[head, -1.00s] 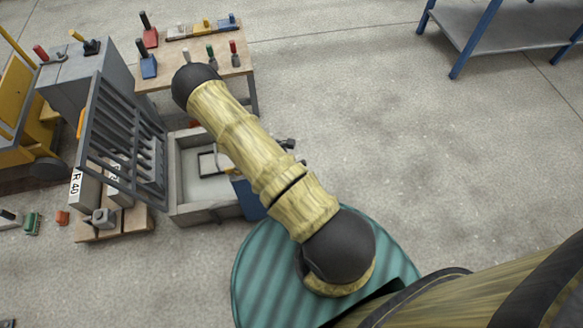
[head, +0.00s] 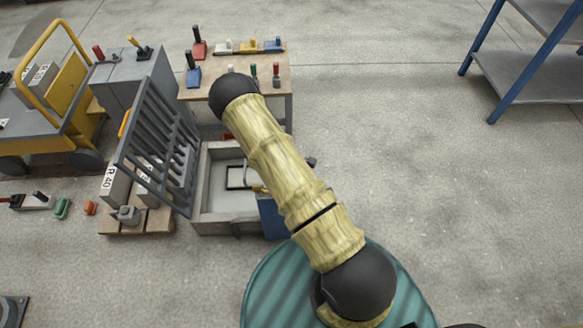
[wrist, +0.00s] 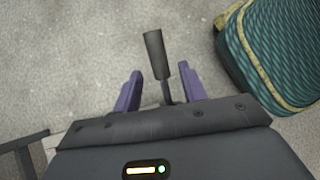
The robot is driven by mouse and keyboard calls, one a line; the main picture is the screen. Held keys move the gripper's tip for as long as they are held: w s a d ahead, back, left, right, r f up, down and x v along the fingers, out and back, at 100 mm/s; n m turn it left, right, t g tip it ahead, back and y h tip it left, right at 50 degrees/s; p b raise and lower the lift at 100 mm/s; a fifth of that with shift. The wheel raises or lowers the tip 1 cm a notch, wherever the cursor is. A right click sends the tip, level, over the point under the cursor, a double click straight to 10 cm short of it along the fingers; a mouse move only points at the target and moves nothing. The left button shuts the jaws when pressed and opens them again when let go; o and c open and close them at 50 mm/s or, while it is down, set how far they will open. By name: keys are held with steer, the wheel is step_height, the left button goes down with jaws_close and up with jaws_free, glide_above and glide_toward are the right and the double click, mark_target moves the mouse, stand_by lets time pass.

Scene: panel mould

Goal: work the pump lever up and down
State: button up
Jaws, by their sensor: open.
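In the wrist view a dark grey cylindrical handle (wrist: 155,54) on a thin stem shows, which looks like the pump lever. Its stem runs down between the two purple fingers of my gripper (wrist: 160,74). The fingers are open, one on each side of the lever, with a gap to it; the handle's end reaches past the fingertips. In the head view my arm hides most of my gripper. A blue box (head: 271,216), perhaps the pump body, stands beside the grey trough, partly behind my arm. A small dark end (head: 310,162) shows right of my arm; I cannot tell what it is.
The grey trough (head: 214,214) with a raised barred gate (head: 160,145) lies left of my arm. A wooden bench (head: 270,90) with several small levers, a grey cabinet and a yellow cart (head: 60,100) stand behind. A blue-framed shelf (head: 490,60) is far right; open floor lies between.

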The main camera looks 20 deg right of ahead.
steer(key=p+v, duration=0.2)
steer(key=v, duration=1.1)
steer(key=shift+r, duration=0.1)
steer(key=s+a+r+m+t+y, duration=0.1)
steer(key=s+r+m+t+y, duration=0.4)
steer(key=r, duration=0.8)
steer(key=s+a+r+m+t+y, duration=0.2)
steer(key=s+r+m, duration=0.6)
steer(key=r, duration=0.5)
step_height(320, 180, up, 28)
steer(key=m+p, duration=0.1)
steer(key=p, duration=2.8)
steer(key=shift+w+d+r, duration=0.15)
steer(key=shift+w+d, duration=0.1)
steer(key=shift+w, duration=0.05)
